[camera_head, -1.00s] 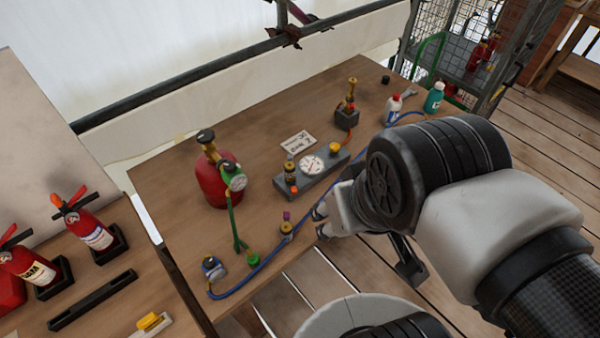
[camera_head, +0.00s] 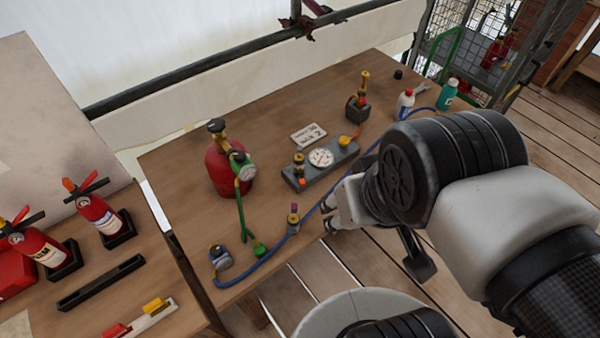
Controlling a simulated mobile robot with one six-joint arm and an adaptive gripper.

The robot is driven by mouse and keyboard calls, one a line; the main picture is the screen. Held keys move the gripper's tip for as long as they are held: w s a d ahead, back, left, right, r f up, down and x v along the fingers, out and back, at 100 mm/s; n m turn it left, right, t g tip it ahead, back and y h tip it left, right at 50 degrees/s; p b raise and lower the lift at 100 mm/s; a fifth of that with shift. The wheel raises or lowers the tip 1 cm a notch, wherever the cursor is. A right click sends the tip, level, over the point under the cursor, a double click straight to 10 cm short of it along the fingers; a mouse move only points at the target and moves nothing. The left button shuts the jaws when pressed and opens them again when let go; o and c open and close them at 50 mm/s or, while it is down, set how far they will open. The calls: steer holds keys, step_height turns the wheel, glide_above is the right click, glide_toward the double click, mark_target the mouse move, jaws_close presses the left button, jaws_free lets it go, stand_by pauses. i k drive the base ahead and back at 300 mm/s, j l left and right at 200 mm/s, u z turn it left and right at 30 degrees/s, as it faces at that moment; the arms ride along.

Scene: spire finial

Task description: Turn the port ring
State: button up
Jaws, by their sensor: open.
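A grey gauge block (camera_head: 341,170) with a round white dial (camera_head: 321,157) lies on the wooden table. A brass fitting (camera_head: 299,163) stands at its left end and a yellow knob (camera_head: 344,141) at its right end. A small brass fitting with a purple top (camera_head: 293,219) stands near the table's front edge. I cannot tell for sure which part is the port ring. My gripper (camera_head: 328,217) is open and empty, just right of the purple-topped fitting and apart from it, at the table's front edge. My wrist hides part of the gripper.
A red cylinder (camera_head: 222,174) with a green hose stands left of the block. A blue hose (camera_head: 262,262) runs along the front edge. A brass valve on a dark block (camera_head: 358,109) and bottles (camera_head: 447,94) stand farther back. Extinguishers (camera_head: 99,216) stand on the left table.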

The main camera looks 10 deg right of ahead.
mark_target(301, 179)
steer(key=j+z, duration=0.25)
steer(key=z, duration=0.2)
steer(key=j+z, duration=0.3)
steer(key=z, duration=0.2)
